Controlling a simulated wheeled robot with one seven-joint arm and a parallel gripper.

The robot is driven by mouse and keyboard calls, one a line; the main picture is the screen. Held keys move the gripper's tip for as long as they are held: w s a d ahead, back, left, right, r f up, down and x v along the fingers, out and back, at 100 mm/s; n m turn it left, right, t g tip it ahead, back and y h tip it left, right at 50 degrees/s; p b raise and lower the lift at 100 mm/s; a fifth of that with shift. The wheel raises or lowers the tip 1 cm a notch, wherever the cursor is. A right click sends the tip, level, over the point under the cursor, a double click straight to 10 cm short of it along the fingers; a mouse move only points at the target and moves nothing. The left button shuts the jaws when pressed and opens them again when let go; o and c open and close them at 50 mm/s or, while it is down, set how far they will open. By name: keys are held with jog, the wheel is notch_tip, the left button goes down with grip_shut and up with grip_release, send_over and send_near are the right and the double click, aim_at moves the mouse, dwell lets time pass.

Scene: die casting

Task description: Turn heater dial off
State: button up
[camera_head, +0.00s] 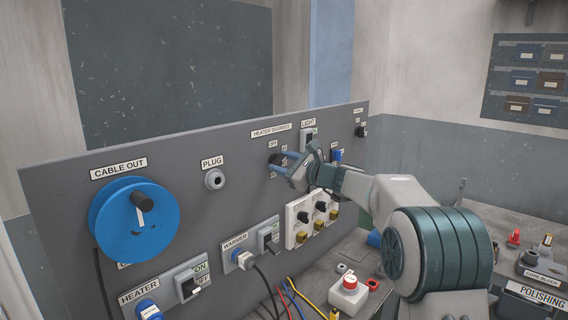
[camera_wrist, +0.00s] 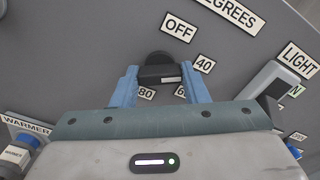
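The heater dial, a black knob (camera_wrist: 158,66) with a white mark on its bar, sits on the grey panel under the "HEATER DEGREES" sign. Labels OFF, 40, 60 and 80 stand around it, and 60 is partly hidden by a finger. The white mark faces the lower right of the knob in the wrist view, near 60. My gripper (camera_wrist: 160,84) has its two blue fingers apart, one on each side of the knob. Whether the fingertips touch it is hard to tell. In the head view the dial (camera_head: 275,159) shows just beyond my fingertips (camera_head: 280,161).
A light switch (camera_head: 309,135) is right of the dial. A white block with black knobs (camera_head: 311,217) is below my gripper. A blue cable reel (camera_head: 139,217), a plug socket (camera_head: 215,179), and heater (camera_head: 190,286) and warmer (camera_head: 268,239) switches are to the left.

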jog(key=shift+c, duration=1.2)
jog(key=shift+f+b, duration=0.2)
jog(key=shift+b, duration=0.3)
jog(key=shift+n+b, duration=5.8)
jog(key=shift+b, duration=0.8)
jog(key=shift+n, duration=0.3)
